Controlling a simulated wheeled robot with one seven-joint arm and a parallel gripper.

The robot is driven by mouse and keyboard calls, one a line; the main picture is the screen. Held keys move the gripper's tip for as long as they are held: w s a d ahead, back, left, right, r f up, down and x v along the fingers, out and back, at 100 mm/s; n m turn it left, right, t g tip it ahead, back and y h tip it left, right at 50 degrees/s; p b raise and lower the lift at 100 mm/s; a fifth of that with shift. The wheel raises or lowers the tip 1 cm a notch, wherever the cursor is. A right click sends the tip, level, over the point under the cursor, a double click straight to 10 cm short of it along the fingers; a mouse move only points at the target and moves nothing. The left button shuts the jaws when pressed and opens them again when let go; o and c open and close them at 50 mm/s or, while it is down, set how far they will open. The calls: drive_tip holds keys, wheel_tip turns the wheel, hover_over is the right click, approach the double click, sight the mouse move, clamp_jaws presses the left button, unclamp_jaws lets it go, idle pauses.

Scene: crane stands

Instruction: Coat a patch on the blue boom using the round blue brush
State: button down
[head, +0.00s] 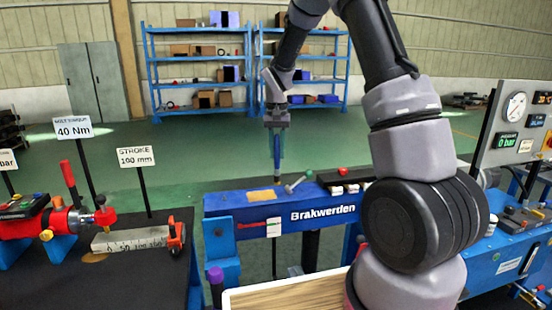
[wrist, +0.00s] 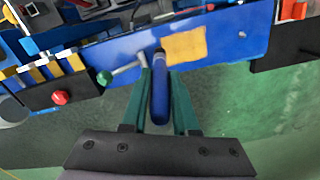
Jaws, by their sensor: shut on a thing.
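The blue boom (head: 230,201) lies across the middle of the head view, marked "Brakwerden". A tan patch (head: 263,196) is on its top face; it also shows in the wrist view (wrist: 185,46). My gripper (head: 276,150) is above and behind the boom, pointing down, with green fingers shut on the round blue brush (wrist: 160,95). In the wrist view the brush stands between the fingers, and its far end appears at the left edge of the patch. I cannot tell whether it touches the boom.
A lever with a green knob (wrist: 104,78) stands on the boom beside the patch. A black block with a red button (wrist: 60,97) is farther along. A red tool stand (head: 60,218) is at left, a gauge panel (head: 514,120) at right. A wooden-topped tray (head: 290,298) is in front.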

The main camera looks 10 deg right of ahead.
drive_tip(key=shift+r, duration=1.6)
